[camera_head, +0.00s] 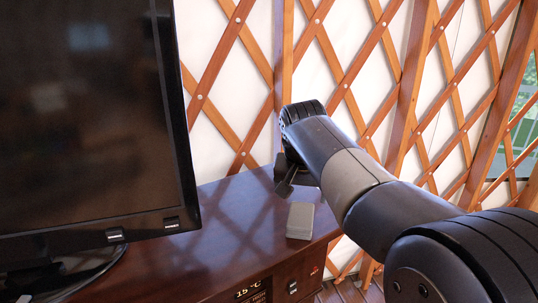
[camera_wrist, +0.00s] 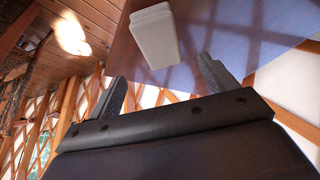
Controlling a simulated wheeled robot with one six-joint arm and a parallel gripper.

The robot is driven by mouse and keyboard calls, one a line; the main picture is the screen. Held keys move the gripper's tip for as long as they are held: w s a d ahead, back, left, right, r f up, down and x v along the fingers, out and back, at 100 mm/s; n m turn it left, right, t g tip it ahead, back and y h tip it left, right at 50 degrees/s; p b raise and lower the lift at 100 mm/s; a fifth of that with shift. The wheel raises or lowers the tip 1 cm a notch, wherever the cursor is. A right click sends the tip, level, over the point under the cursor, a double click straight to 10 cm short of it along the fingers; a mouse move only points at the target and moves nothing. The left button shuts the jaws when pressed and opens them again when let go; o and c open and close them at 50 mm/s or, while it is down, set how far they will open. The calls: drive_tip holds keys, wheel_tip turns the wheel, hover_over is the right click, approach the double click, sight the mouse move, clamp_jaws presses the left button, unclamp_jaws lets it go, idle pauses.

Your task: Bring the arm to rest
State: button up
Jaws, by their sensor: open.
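My arm reaches in from the lower right in the head view, over the right end of a dark wooden cabinet. My gripper (camera_head: 284,182) hangs at the arm's far end, above the cabinet top. In the wrist view my gripper (camera_wrist: 165,85) shows two fingers spread wide apart with nothing between them. A small grey box (camera_head: 300,220) lies on the cabinet top near its front right edge, apart from the gripper. It also shows as a pale block in the wrist view (camera_wrist: 154,37), beyond the fingertips.
A large black television (camera_head: 90,130) stands on the left of the cabinet (camera_head: 225,235). A lattice wall (camera_head: 345,60) rises close behind. A window (camera_head: 525,125) shows at the far right.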

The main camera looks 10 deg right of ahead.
sight(301, 211)
drive_tip(key=x, duration=1.1)
drive_tip(key=shift+f, duration=0.2)
wheel_tip(301, 211, up, 3)
drive_tip(key=shift+r, duration=0.6)
drive_tip(key=shift+f, duration=0.1)
